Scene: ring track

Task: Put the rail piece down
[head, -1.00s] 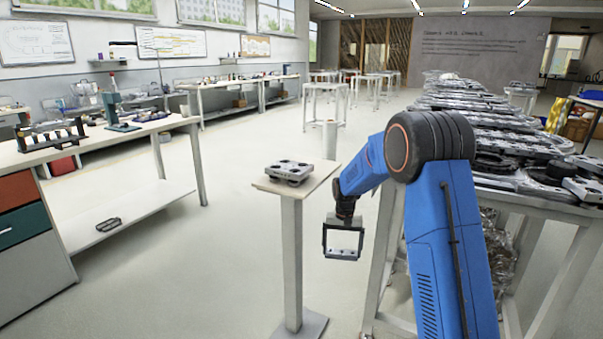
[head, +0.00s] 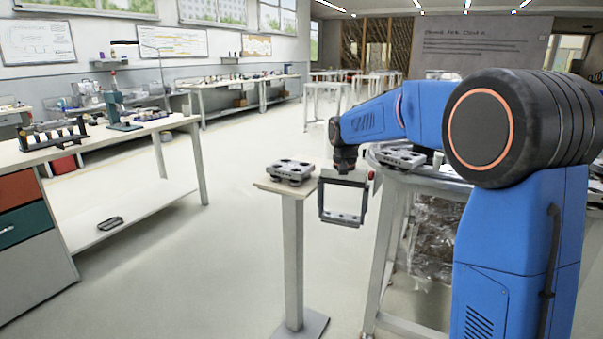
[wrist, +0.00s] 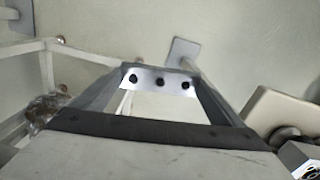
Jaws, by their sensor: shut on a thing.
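My gripper (head: 342,218) hangs pointing down in front of my blue arm, just right of a small pedestal (head: 262,186). It is shut on the rail piece, a short pale grey bar with a row of dark holes, seen between the fingertips in the wrist view (wrist: 145,74). In the head view the bar shows small at the bottom of the gripper frame. The held piece is in the air, apart from the pedestal top. A flat grey part with round holes (head: 291,171) rests on that top; its edge shows at the lower right of the wrist view (wrist: 298,158).
A white-legged table (head: 386,270) stands close right of the gripper, with grey track parts (head: 404,156) on it, largely hidden by my arm. A workbench (head: 100,143) stands at the left. The floor between bench and pedestal is clear.

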